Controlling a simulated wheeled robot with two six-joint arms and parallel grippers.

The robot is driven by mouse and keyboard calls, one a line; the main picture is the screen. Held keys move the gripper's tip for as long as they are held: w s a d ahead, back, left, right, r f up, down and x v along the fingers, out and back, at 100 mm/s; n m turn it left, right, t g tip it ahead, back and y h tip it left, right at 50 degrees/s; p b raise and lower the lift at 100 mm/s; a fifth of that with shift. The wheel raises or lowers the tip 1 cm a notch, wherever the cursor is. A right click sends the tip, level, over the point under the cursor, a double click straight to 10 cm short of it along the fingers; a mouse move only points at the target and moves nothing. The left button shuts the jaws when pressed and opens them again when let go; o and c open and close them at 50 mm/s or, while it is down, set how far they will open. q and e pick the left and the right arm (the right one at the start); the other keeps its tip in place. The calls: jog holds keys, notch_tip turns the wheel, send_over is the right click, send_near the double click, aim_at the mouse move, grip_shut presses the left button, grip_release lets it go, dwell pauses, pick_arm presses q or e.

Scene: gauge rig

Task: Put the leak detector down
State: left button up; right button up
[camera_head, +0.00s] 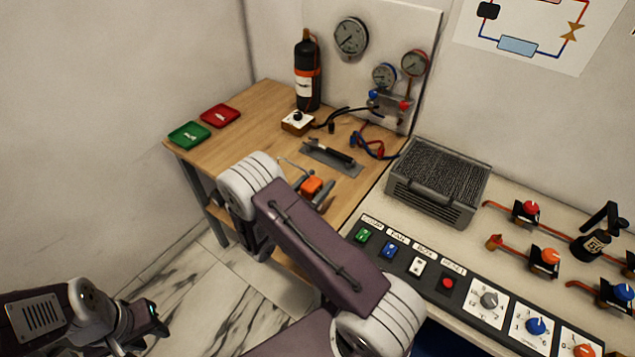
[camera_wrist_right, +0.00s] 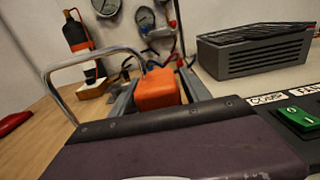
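The leak detector, an orange body (camera_head: 312,187) with a thin bent metal probe, is between the fingers of my right gripper (camera_head: 316,194), over the front part of the wooden bench. The gap below the detector is hard to judge. A grey tray (camera_head: 347,168) with a black stick-like tool (camera_head: 330,151) lies just behind it. My left gripper (camera_head: 157,320) is at lower left, over the floor, its fingers too small to read.
On the wooden bench (camera_head: 262,98) are a green tray (camera_head: 189,134), a red tray (camera_head: 220,116), a black cylinder (camera_head: 307,80), a small box (camera_head: 297,122) and hoses (camera_head: 367,145). A grey grille unit (camera_head: 438,180) and a switch panel (camera_head: 403,257) stand right.

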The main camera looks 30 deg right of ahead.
jog(key=shift+r, duration=0.2)
jog(key=b+v, duration=0.1)
jog(key=v, duration=1.1)
jog(key=shift+f, duration=0.1)
